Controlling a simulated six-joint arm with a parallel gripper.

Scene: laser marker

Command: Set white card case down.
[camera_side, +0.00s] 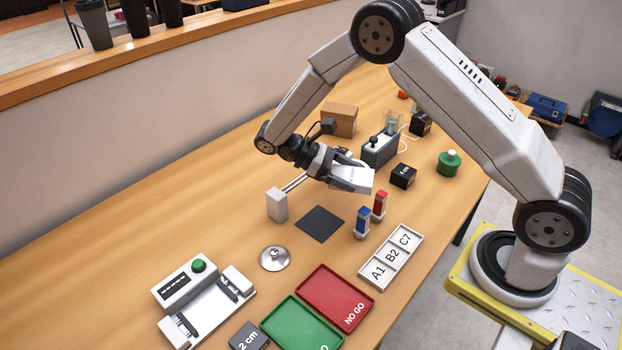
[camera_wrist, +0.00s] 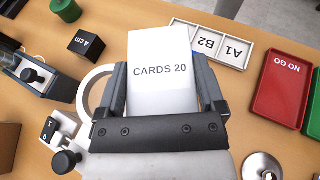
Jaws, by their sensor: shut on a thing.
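The white card case (camera_wrist: 157,75), printed "CARDS 20", is in my gripper (camera_wrist: 170,88). In the wrist view one finger lies along each side of it, and its far end sticks out past the fingertips. In the side view the case (camera_side: 363,179) is held over the table, behind the red and blue pieces, and my gripper (camera_side: 349,178) hides part of it. The case appears to be above the tabletop, but the gap under it is hard to judge.
A dark square pad (camera_side: 320,223) lies in front. Red (camera_side: 379,206) and blue (camera_side: 362,223) upright pieces stand close by. The A1-B2-C7 tray (camera_side: 390,257), red tray (camera_side: 335,298), metal disc (camera_side: 275,258) and black block (camera_side: 403,176) are around. Bare table lies left of the pad.

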